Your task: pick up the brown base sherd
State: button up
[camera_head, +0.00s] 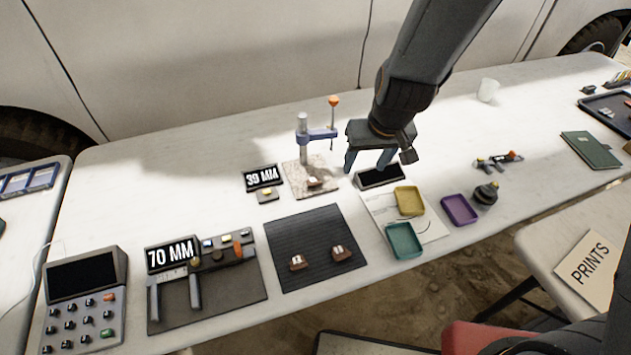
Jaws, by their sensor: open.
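Two small brown sherds with pale labels lie on the dark ribbed mat (310,222), the left sherd (297,266) and the right sherd (341,257). A third small piece (314,184) with a pale top sits on the speckled plate of the 39 MM gauge. I cannot tell from shape which one is the base sherd. My gripper (367,163) is open with fingers pointing down. It is above and behind the mat, near a small dark display (381,177), apart from the sherds. Nothing shows between its fingers.
The gauge post (303,140) stands left of my gripper. Yellow (409,201), teal (404,241) and purple (459,210) trays lie right of the mat. The 70 MM caliper (195,290) and a keypad (83,318) are at left. The table's back left is clear.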

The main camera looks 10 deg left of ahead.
jog(key=n, duration=0.2)
send_near(315, 183)
jog(key=shift+t+y, duration=0.3)
jog(key=b+x, duration=0.1)
jog(key=x, duration=0.2)
jog(key=b+x, duration=0.3)
jog(key=x, duration=0.2)
jog(key=shift+d+f, duration=0.2)
jog(key=shift+f, duration=0.15)
jog(key=c, duration=1.2)
jog(key=shift+r, duration=0.1)
notch_tip(315, 183, up, 10)
jog(key=p, duration=0.9)
